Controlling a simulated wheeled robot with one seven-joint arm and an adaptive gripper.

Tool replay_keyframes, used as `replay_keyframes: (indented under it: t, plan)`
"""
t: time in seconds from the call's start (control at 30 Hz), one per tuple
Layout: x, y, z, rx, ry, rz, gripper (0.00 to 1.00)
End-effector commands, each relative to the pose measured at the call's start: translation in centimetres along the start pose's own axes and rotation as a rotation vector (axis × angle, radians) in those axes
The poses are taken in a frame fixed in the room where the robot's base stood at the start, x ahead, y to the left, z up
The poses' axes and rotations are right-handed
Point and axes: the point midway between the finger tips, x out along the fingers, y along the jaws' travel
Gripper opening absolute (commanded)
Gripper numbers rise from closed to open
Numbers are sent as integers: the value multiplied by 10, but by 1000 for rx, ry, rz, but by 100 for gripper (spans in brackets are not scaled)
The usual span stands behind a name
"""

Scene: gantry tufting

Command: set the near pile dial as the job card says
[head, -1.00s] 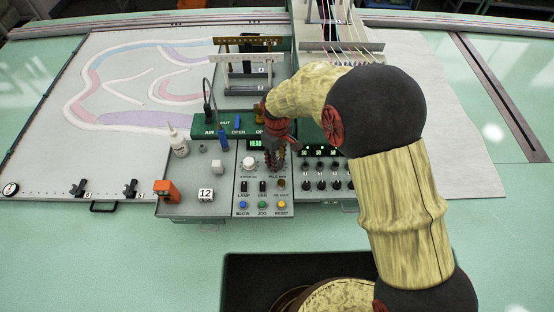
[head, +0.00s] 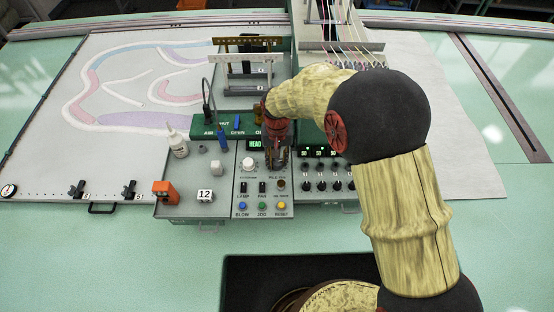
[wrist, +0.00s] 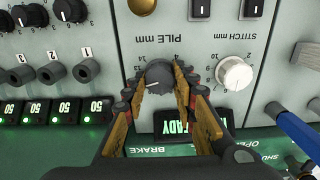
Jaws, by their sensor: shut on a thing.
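The pile dial (wrist: 158,77) is a dark round knob with a white pointer line, under the upside-down "PILE mm" lettering in the wrist view. My gripper (wrist: 160,84) has one finger on each side of it and is shut on it. The pointer line lies nearly level, towards the left in the wrist view. The scale numbers are partly covered by my fingers. A green display (wrist: 174,127) beside the dial reads "READY", partly hidden.
The white stitch dial (wrist: 234,74) sits close beside the pile dial. Small black knobs (wrist: 48,73) and lit readouts line the neighbouring panel. Switches and coloured buttons (head: 262,206) are on the near panel.

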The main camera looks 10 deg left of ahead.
Motion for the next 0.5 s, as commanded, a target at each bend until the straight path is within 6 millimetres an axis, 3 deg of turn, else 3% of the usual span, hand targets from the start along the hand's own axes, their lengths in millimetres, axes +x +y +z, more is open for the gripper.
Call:
replay_keyframes:
  t: [0.5]
  plan:
    - [-1, 0, -1, 99, 2, -1, 2]
